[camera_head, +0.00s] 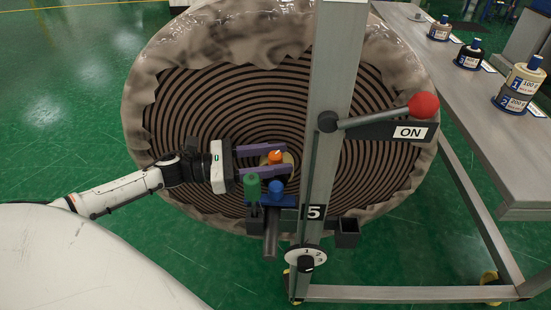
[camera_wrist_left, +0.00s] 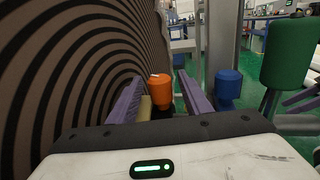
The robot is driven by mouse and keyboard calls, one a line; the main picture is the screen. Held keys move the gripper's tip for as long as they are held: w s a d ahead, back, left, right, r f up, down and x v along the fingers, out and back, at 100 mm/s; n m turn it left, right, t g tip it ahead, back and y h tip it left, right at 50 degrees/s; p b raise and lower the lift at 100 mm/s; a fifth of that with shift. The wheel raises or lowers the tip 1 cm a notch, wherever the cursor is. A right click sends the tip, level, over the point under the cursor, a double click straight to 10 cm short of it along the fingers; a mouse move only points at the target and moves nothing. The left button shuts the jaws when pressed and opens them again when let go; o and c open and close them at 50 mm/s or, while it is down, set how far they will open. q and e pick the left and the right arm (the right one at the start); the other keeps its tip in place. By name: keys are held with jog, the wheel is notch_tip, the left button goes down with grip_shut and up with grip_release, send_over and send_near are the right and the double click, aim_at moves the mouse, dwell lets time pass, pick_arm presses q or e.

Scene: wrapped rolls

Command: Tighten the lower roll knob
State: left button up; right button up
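The big wrapped roll (camera_head: 200,110) faces me with its spiral end. An orange knob (camera_head: 274,157) is near the roll's centre; it also shows in the left wrist view (camera_wrist_left: 161,92). A green knob (camera_head: 251,187) and a blue knob (camera_head: 276,188) are just below it, by the post. No label shows which one is the lower roll knob. My left gripper (camera_head: 284,162) reaches in from the left with purple fingers apart. The orange knob shows between them in both views; contact is not visible.
A grey metal post (camera_head: 338,90) stands in front of the roll, with a red-ended lever (camera_head: 423,105) beside an ON label. A dial (camera_head: 305,257) is low on the post. A grey table (camera_head: 500,140) with several labelled weights is at right. Green floor is open at left.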

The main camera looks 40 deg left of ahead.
pick_arm(q)
jog(key=shift+s+a+f, duration=0.1)
jog(key=shift+s+a, duration=0.1)
jog(key=shift+s, duration=0.05)
jog(key=v, duration=0.9)
jog(key=shift+s+a, duration=0.2)
jog(key=shift+a, duration=0.05)
